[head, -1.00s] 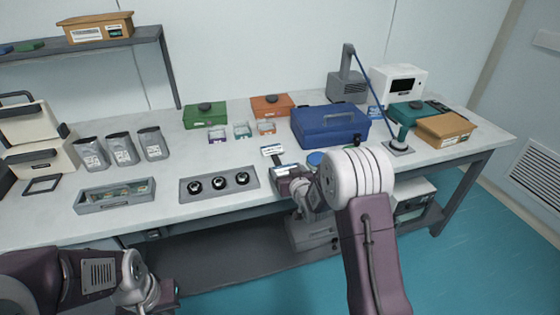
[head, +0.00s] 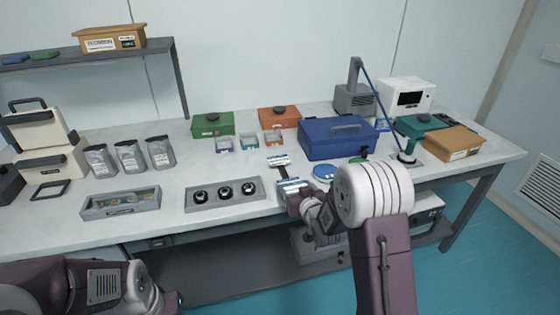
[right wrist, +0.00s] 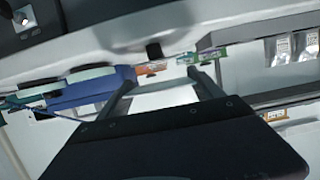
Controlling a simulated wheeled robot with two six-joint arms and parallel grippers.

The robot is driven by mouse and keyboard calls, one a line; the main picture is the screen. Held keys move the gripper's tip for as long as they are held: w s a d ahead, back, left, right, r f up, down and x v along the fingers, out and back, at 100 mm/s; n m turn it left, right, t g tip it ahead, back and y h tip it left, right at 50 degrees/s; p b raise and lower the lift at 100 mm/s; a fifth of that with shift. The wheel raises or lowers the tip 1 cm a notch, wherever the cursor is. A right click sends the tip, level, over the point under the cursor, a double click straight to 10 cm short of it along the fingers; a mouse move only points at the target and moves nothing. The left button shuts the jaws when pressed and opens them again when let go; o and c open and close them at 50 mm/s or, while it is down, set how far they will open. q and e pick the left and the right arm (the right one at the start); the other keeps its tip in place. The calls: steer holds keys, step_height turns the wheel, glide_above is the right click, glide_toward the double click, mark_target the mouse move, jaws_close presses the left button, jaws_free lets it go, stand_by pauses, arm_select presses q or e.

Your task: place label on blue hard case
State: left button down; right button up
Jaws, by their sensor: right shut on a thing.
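The blue hard case (head: 338,140) is closed, with a handle on its lid, at the table's right-middle. It also shows at the left of the right wrist view (right wrist: 90,93). My right gripper (head: 285,177) is shut on the white label (head: 279,160) near the table's front, left of the case and apart from it. In the right wrist view the label (right wrist: 165,98) shows white between the two fingers. My left arm is low at the bottom left in the head view; the jaws of my left gripper (head: 174,300) cannot be made out.
A blue round dish (head: 324,172) lies in front of the case. Green (head: 212,125) and orange (head: 279,117) boxes stand behind.

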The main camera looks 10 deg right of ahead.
mark_target(285, 173)
steer(key=w, duration=1.2)
steer(key=shift+a+f, duration=0.1)
steer(key=shift+a, duration=0.1)
steer(key=shift+w, duration=0.65)
step_height(285, 173, down, 3)
steer(key=shift+w+r, duration=0.1)
steer(key=shift+r, duration=0.05)
steer(key=shift+f, duration=0.25)
steer(key=shift+f, duration=0.3)
steer(key=o, duration=1.3)
